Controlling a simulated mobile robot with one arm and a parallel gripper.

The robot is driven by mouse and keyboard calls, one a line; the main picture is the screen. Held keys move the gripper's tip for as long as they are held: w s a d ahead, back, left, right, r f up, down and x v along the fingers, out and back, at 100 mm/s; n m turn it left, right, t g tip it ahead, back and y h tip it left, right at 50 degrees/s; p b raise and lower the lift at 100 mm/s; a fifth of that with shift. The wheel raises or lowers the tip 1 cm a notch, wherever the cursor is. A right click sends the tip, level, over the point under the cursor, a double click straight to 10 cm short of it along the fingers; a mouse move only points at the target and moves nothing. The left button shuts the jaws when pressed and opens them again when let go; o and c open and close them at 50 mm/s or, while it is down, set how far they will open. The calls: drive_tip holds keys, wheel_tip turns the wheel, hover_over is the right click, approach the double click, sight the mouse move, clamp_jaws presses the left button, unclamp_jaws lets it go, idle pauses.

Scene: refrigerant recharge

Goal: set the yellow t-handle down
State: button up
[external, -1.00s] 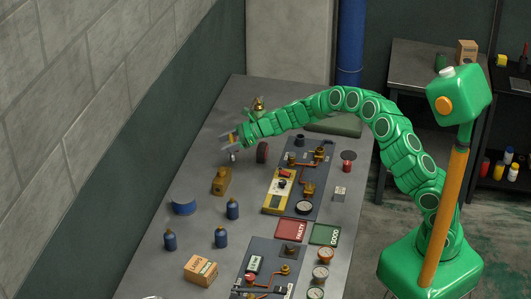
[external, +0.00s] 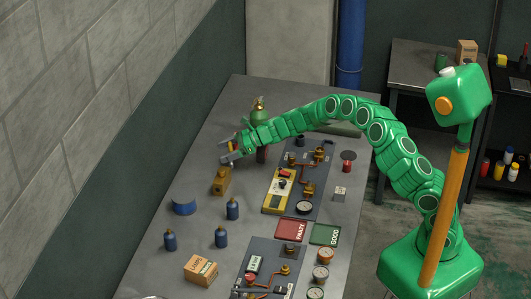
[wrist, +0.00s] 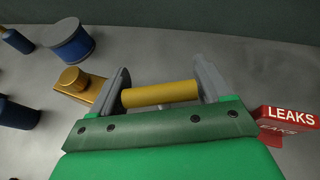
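The yellow t-handle's bar (wrist: 160,94) lies crosswise between the two grey fingers of my gripper (wrist: 165,88) in the wrist view, with an end against each finger. A short pale stem shows below the bar. In the external view my gripper (external: 230,152) is low over the far left part of the grey table, just behind the brass block (external: 221,181). Only a small bit of the handle's yellow shows there. I cannot tell whether the stem touches the table.
The brass block (wrist: 82,84) and blue spool (wrist: 72,43) are left of my gripper in the wrist view. A red LEAKS sign (wrist: 290,116) is at right. A green cylinder (external: 259,115) stands behind. Valve panels (external: 316,165) are to the right. Bare table (external: 200,165) lies to the left.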

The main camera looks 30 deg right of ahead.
drive_tip(key=shift+o, duration=1.2)
drive_tip(key=shift+d+r, duration=0.1)
drive_tip(key=shift+r, duration=0.1)
drive_tip(key=v, duration=1.1)
drive_tip(key=shift+s+d, duration=0.25)
drive_tip(key=shift+d, duration=0.05)
